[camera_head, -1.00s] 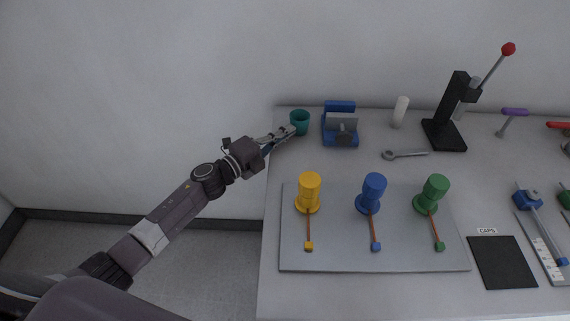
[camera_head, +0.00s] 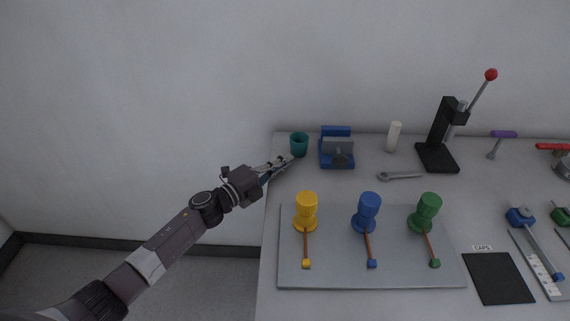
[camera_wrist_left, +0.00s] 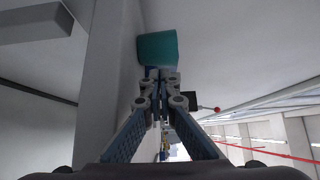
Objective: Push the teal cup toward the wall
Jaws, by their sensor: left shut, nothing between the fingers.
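The teal cup (camera_head: 299,145) stands upright at the back left corner of the table, close to the wall. It also shows in the left wrist view (camera_wrist_left: 157,47), just beyond my fingertips. My left gripper (camera_head: 290,158) is shut and empty, with its fingertips on the near left side of the cup. In the left wrist view the closed fingers (camera_wrist_left: 160,76) point at the cup; I cannot tell whether they touch it. The wall (camera_head: 180,90) rises behind the table. My right gripper is not in view.
A blue vise-like device (camera_head: 337,150) stands just right of the cup. A white cylinder (camera_head: 394,137), a wrench (camera_head: 400,176) and a black lever press (camera_head: 438,140) are further right. A grey board (camera_head: 335,275) with yellow, blue and green pieces lies in front.

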